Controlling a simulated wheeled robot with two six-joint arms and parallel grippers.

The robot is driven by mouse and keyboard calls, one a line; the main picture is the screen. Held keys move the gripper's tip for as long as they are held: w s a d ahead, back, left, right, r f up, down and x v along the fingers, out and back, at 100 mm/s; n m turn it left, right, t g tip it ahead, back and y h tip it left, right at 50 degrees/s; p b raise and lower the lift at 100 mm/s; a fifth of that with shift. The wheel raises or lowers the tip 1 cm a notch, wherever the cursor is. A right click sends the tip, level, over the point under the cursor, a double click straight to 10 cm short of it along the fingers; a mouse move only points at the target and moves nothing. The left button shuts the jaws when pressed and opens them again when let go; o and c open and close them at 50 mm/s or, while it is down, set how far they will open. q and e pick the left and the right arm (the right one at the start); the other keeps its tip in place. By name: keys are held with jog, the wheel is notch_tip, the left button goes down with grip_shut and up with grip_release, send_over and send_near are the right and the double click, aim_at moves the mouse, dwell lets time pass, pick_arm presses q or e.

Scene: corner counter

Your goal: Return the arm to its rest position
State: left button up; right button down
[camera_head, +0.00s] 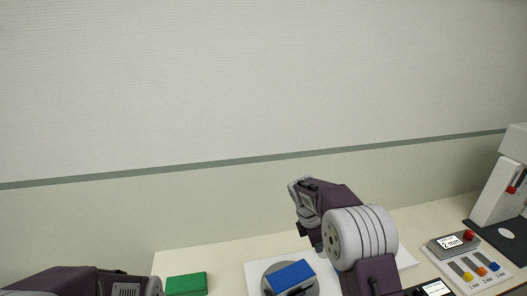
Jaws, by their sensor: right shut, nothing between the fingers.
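My right arm rises from the bottom edge, right of centre, and bends over at a light ribbed joint. My right gripper (319,247) points down from the purple wrist, small and partly hidden by the arm; it is shut and empty. It is above and just behind a blue block (291,276), apart from it. The blue block lies on a grey round plate (270,268). Part of my left arm shows at the bottom left corner; its fingers are out of the frame.
A green block (187,284) lies on the pale counter (225,256) to the left. A white sheet (404,257) is under the plate. At right stand a control box with a "2 mm" display (452,242), coloured sliders (481,271) and a machine (499,190). A wall rises behind.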

pick_arm(q)
notch_tip(320, 180, down, 8)
jog(key=b, duration=0.7)
jog(key=shift+f, duration=0.2)
pick_arm(e)
jog(key=s+a+f+m+y, duration=0.1)
jog(key=s+a+f+m, duration=0.1)
jog(key=s+f+m, duration=0.4)
jog(key=s+a+f+m+y, duration=0.2)
jog(key=s+f+m, duration=0.3)
jog(key=s+m, duration=0.8)
jog(key=s, duration=0.4)
jog(key=shift+a+f, duration=0.25)
jog(key=shift+f, duration=0.1)
